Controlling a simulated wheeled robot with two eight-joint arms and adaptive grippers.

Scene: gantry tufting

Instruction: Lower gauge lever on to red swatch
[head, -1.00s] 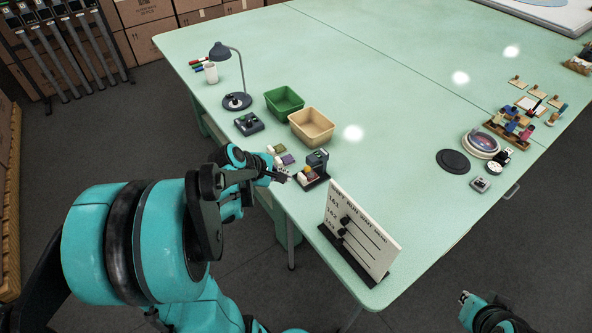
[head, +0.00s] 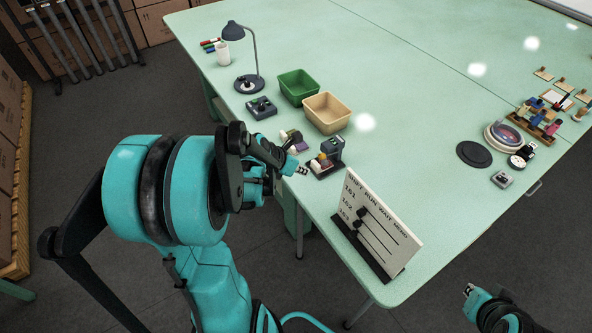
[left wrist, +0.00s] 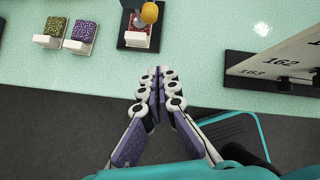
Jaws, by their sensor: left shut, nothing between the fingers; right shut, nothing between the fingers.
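The gauge (head: 336,149) is a dark device near the table's front edge, with a yellow lever knob (left wrist: 149,12). The red swatch (left wrist: 138,26) lies on its base, on a white block, partly hidden at the top edge of the left wrist view. The knob shows over or beside the swatch; I cannot tell whether it touches. My left gripper (head: 305,171) is shut and empty, just in front of the gauge. In the left wrist view, its closed fingertips (left wrist: 155,75) point at the table edge below the gauge base. My right gripper (head: 468,290) is shut and empty, off the table.
Green and purple swatches on white blocks (left wrist: 79,43) lie left of the gauge. A white board (head: 378,222) with pegs stands to its right. Behind are a tan bin (head: 327,113), a green bin (head: 298,87) and a lamp (head: 248,84). The middle of the table is clear.

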